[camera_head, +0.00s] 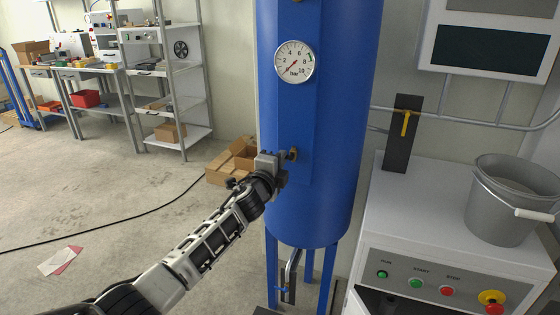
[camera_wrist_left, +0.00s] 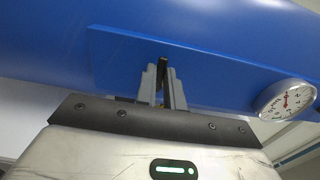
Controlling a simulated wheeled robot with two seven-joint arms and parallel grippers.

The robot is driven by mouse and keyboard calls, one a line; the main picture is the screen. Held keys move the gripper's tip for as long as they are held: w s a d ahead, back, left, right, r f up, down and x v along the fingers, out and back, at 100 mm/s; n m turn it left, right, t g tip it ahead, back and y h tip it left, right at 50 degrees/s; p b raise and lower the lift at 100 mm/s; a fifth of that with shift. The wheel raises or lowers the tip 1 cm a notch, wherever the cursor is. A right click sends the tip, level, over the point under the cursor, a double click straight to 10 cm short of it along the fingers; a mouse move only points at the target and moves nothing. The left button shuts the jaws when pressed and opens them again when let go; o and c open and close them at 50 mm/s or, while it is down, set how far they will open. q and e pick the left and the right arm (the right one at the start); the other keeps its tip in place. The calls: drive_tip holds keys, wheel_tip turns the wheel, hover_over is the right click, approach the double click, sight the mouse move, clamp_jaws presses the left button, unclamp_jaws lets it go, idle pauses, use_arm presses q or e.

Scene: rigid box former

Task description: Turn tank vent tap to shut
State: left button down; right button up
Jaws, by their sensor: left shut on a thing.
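The blue tank (camera_head: 345,130) stands upright in the middle of the head view. Its vent tap (camera_head: 292,154) is a small brass and dark fitting on the flat blue panel on the tank's front, below the gauge. My left gripper (camera_head: 278,167) reaches the panel from the lower left and is shut at the tap. In the left wrist view my left gripper's grey fingers (camera_wrist_left: 163,88) close on a narrow dark part of the tap (camera_wrist_left: 163,66). The fingers hide most of the tap, so I cannot tell its angle. My right gripper is not in view.
A round pressure gauge (camera_head: 294,61) sits above the tap. A yellow-handled valve (camera_head: 405,123) is on a dark plate to the right. A grey bucket (camera_head: 490,205) stands on the control cabinet (camera_head: 400,215). Cardboard boxes (camera_head: 220,172) lie behind my left arm. Open floor is at left.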

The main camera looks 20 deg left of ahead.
use_arm(q)
drive_tip(key=c, duration=1.5)
unclamp_jaws()
drive_tip(key=s, duration=1.6)
drive_tip(key=shift+a+p, duration=0.25)
drive_tip(key=shift+p, duration=0.05)
drive_tip(key=s+d+f+n+g+h, duration=0.1)
drive_tip(key=s+d+f+n+g, duration=0.2)
drive_tip(key=s+f+n, duration=0.5)
drive_tip(key=s+d+f+n+g+h, duration=0.1)
drive_tip(key=s+d+f+n+g, duration=0.3)
drive_tip(key=s+f, duration=0.9)
drive_tip(key=s+d+n, duration=0.2)
drive_tip(key=s+n, duration=0.1)
drive_tip(key=n, duration=0.1)
drive_tip(key=shift+s+f+g, duration=0.25)
drive_tip(key=shift+s+g, duration=0.05)
drive_tip(key=shift+s, duration=0.1)
